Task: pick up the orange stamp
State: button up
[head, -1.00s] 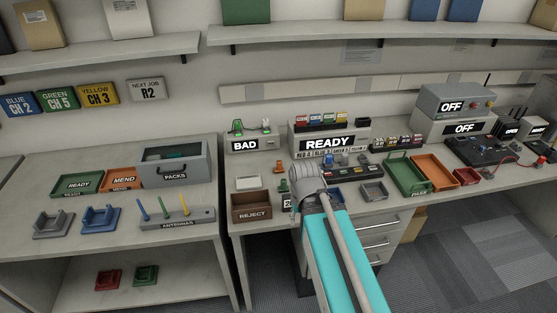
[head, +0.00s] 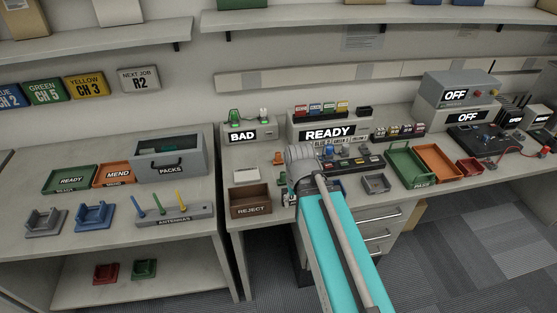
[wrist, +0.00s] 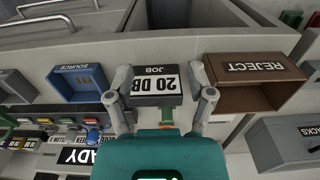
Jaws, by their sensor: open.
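The small orange stamp (head: 278,158) stands on the bench in the head view, in front of the BAD unit and just beyond a green stamp (head: 282,173). My gripper (wrist: 164,88) is open in the wrist view, its fingers apart above a black-and-white box labelled JOB 20 DB (wrist: 157,84). A small green piece (wrist: 167,114) shows between the fingers, close to my gripper's body. In the head view my arm hides most of the fingers.
The brown REJECT bin (head: 249,200) stands left of my arm, with a pale block (head: 246,176) behind it. The READY unit (head: 328,131) is behind my arm. A blue SOURCE tray (wrist: 80,83) lies left of the fingers in the wrist view.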

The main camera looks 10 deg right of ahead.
aim_at(278, 153)
jog(key=w+r+m+p, duration=0.3)
jog(key=w+m, duration=0.1)
jog(key=w, duration=1)
jog(key=w+r+m+p, duration=0.3)
jog(key=w+m, duration=0.2)
jog(key=w, duration=1)
jog(key=shift+w, duration=0.25)
jog(key=shift+f, duration=0.15)
notch_tip(278, 153, down, 8)
jog(key=b, duration=0.8)
jog(key=shift+f+b, duration=0.15)
jog(key=shift+b, duration=0.2)
jog(key=shift+s+a+f+b, duration=0.1)
jog(key=shift+s+f+b, duration=0.05)
jog(key=shift+f+b, duration=1.15)
jog(key=shift+s+f+b, duration=0.1)
jog(key=shift+f+b, duration=1.2)
grip_shut()
